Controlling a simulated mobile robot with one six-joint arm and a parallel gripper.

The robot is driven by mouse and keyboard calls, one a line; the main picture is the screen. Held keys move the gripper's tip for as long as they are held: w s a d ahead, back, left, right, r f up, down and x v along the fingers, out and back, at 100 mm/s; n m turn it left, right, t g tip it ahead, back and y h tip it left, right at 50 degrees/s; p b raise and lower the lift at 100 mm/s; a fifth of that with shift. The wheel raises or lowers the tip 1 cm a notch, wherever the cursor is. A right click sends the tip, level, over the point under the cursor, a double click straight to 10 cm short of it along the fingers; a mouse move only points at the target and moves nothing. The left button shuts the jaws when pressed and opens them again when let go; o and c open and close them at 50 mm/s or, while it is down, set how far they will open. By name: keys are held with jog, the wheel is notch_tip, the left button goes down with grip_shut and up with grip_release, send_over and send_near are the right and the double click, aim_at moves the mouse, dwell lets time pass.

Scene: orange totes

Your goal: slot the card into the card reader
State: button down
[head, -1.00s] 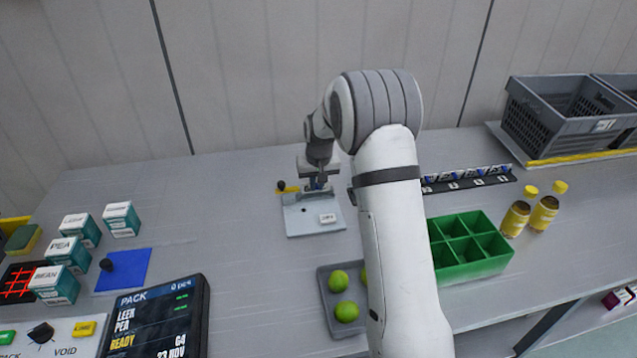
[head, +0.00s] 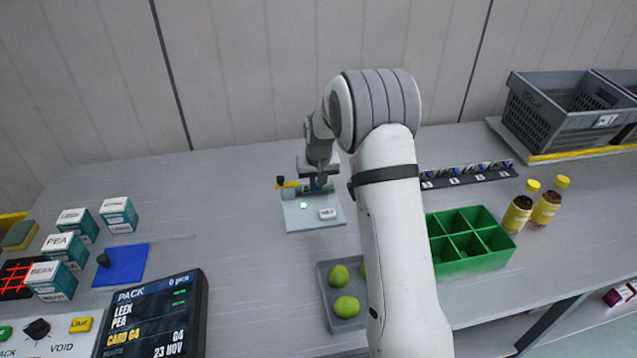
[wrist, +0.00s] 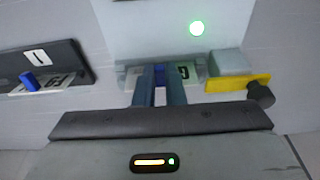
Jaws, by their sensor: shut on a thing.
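The card reader is a pale grey plate (head: 300,219) on the table, and it also shows at the top of the wrist view (wrist: 150,25). A round lamp (wrist: 196,28) on it glows green. My gripper (wrist: 160,88) is shut on the card (wrist: 186,72), a pale card with a "G" partly showing beside the fingers. The card sits at the reader's slot; the fingers hide its middle, and its depth in the slot is not clear. In the head view my gripper (head: 318,184) is at the reader's back edge.
A yellow bar (wrist: 235,84) with a black knob is just right of the slot in the wrist view. A dark card rack (head: 467,176), a green divided box (head: 470,262) and two bottles stand to the right. A display (head: 155,318) reads "CARD G4".

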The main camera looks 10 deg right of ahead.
jog(key=c, duration=1.4)
grip_release()
jog(key=shift+c, duration=0.2)
jog(key=b+v, duration=0.1)
jog(key=v, duration=0.6)
jog(key=shift+r, duration=0.4)
